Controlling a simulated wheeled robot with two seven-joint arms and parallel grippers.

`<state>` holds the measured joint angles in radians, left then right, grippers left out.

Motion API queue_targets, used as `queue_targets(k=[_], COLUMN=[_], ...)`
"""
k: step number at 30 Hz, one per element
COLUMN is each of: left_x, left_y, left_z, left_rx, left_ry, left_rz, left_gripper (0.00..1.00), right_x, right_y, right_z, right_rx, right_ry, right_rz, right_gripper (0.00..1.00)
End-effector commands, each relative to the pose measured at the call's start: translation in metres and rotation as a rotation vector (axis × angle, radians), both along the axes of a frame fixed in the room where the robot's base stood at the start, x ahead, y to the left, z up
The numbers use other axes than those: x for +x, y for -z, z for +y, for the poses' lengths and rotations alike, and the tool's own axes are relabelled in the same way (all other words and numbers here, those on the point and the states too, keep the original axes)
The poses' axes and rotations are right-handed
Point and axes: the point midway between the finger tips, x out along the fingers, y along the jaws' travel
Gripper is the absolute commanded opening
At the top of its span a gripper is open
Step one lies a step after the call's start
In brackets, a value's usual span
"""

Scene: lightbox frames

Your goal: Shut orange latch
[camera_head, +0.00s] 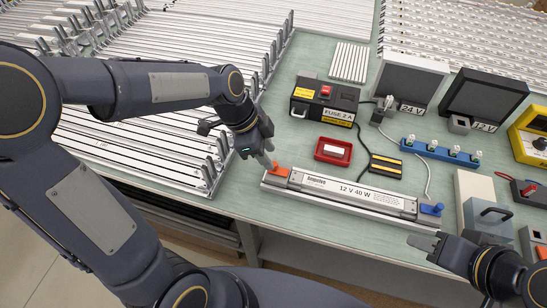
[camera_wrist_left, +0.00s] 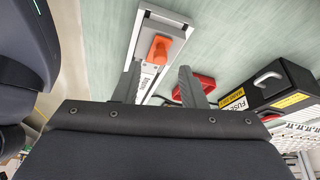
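The orange latch (camera_head: 279,170) sits at the left end of a long light-grey lamp unit labelled "12 V 40 W" (camera_head: 350,191). A blue latch (camera_head: 431,209) sits at its right end. My left gripper (camera_head: 267,160) is just beside the orange latch at its upper left, pointing down. In the left wrist view the orange latch (camera_wrist_left: 159,48) shows beyond the two spread fingers (camera_wrist_left: 158,85), with nothing between them. Whether a finger touches the latch I cannot tell. My right gripper (camera_head: 427,243) is below the blue latch at the table's front edge; its finger gap is unclear.
A red tray (camera_head: 333,151) and the black fuse box (camera_head: 324,100) stand behind the lamp unit. Racks of long metal strips (camera_head: 150,140) lie to the left. A blue terminal strip (camera_head: 440,151) and grey boxes (camera_head: 488,215) are at right. Green table surface (camera_head: 225,195) is bare at front left.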

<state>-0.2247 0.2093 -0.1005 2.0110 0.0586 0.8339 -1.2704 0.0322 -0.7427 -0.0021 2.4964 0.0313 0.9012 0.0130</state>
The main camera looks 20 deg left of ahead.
Motion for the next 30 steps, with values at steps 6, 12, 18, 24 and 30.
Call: queue_targets(k=[6, 12, 18, 24, 30], left_x=[0.002, 0.003, 0.003, 0.003, 0.003], left_y=[0.026, 0.033, 0.032, 0.032, 0.032], left_z=[-0.01, -0.013, -0.013, -0.013, -0.013], left_rx=[0.0, 0.0, 0.0, 0.0, 0.0], left_ry=[-0.001, -0.002, -0.002, -0.002, -0.003], left_rz=[0.003, 0.0, 0.0, 0.0, 0.0], left_gripper=[0.38, 0.38, 0.34, 0.07, 0.0], right_x=[0.0, 0.0, 0.0, 0.0, 0.0], right_y=[-0.001, -0.001, -0.001, -0.001, -0.001], right_z=[0.0, 0.0, 0.0, 0.0, 0.0], right_rx=[0.0, 0.0, 0.0, 0.0, 0.0], right_ry=[0.0, 0.0, 0.0, 0.0, 0.0], right_rz=[0.0, 0.0, 0.0, 0.0, 0.0], right_gripper=[0.36, 0.36, 0.36, 0.36, 0.36])
